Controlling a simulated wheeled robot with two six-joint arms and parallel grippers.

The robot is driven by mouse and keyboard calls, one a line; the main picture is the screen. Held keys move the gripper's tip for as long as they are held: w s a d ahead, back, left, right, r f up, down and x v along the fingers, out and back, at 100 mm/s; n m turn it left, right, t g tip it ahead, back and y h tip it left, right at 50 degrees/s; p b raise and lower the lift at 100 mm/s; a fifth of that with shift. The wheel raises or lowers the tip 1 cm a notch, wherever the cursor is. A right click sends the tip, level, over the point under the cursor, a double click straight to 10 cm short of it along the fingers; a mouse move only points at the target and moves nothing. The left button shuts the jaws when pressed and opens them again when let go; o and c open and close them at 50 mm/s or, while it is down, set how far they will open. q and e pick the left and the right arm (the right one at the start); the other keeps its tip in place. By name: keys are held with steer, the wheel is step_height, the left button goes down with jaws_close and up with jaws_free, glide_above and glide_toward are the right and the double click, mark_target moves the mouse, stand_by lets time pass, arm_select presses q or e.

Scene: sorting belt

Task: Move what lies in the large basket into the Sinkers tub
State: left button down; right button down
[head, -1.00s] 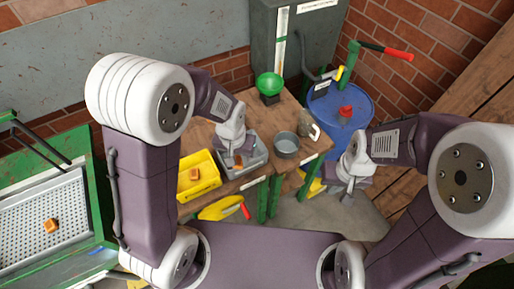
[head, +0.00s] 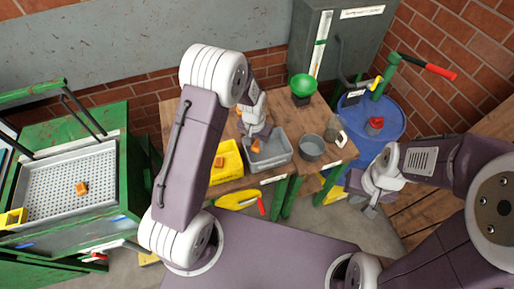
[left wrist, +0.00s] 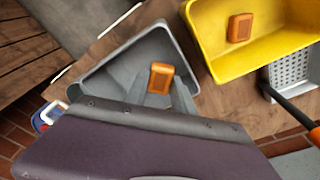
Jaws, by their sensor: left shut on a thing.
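My left gripper (head: 256,139) is shut on an orange block (left wrist: 161,77) and holds it at the grey tub (head: 279,155), whose wall also shows in the left wrist view (left wrist: 110,75). I cannot tell if the block touches the tub floor. The yellow tub (head: 231,178) beside it holds another orange block (head: 219,162). The large perforated metal basket (head: 50,195) at the left has one orange block (head: 82,188) in it. No tub label is readable, so I cannot tell which is Sinkers. My right gripper (head: 370,208) hangs right of the bench, apart from these; its jaws are unclear.
A blue drum (head: 372,118) is to the right. A small perforated scoop (left wrist: 292,72) lies near the yellow tub in the left wrist view.

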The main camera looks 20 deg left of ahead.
mark_target(256, 146)
arm_select(q)
step_height(256, 146, down, 4)
steer(key=shift+s+r+p, duration=0.1)
steer(key=shift+r+p, duration=0.1)
steer(key=shift+p, duration=0.15)
steer(key=shift+f, duration=0.2)
steer(key=shift+f, duration=0.1)
steer(key=shift+f+b, duration=0.55)
steer(key=c, duration=1.3)
jaws_free()
steer(key=shift+r, duration=0.1)
steer(key=shift+c, duration=0.2)
